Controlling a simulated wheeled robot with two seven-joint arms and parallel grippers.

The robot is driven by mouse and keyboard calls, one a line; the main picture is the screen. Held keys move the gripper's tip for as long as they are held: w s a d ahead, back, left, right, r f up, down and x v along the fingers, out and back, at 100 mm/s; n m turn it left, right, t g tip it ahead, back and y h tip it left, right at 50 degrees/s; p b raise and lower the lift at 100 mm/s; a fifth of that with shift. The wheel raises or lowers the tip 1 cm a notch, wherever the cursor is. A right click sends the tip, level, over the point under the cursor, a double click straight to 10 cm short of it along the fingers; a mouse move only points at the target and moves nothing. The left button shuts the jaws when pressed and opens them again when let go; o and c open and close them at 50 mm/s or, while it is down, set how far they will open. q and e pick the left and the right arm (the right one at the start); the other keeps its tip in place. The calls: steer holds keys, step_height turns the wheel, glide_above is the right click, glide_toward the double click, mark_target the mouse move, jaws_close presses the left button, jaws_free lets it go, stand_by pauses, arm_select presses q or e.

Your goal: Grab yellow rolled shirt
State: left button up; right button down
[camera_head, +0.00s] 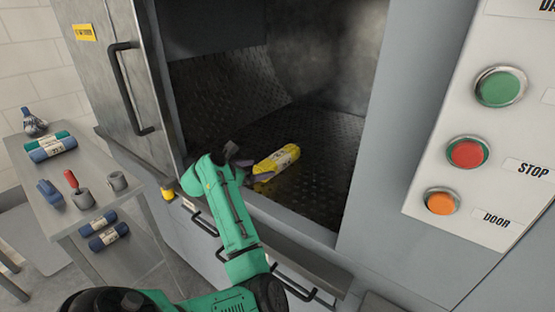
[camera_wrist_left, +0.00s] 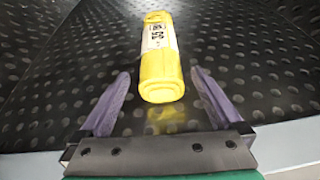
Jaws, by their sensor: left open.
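The yellow rolled shirt (camera_head: 277,160) lies on the dark studded floor inside the washer chamber, with a white label around it. In the left wrist view the yellow rolled shirt (camera_wrist_left: 162,72) lies lengthwise ahead, its near end centred just beyond and between the fingertips. My left gripper (camera_head: 258,172) reaches in through the opening, close to the near end of the roll. In the left wrist view the left gripper (camera_wrist_left: 161,80) is open, with a purple finger on each side and nothing held. My right gripper is not in view.
The washer door (camera_head: 110,70) stands open on the left. The chamber's front sill (camera_head: 300,222) runs below my arm. A control panel (camera_head: 470,130) with coloured buttons is on the right.

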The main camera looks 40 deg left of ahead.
mark_target(270, 167)
arm_select(q)
steer(key=p+x, duration=0.1)
steer(key=x, duration=0.5)
steer(key=shift+w+f, duration=0.25)
steer(key=shift+w, duration=0.05)
steer(key=c, duration=1.5)
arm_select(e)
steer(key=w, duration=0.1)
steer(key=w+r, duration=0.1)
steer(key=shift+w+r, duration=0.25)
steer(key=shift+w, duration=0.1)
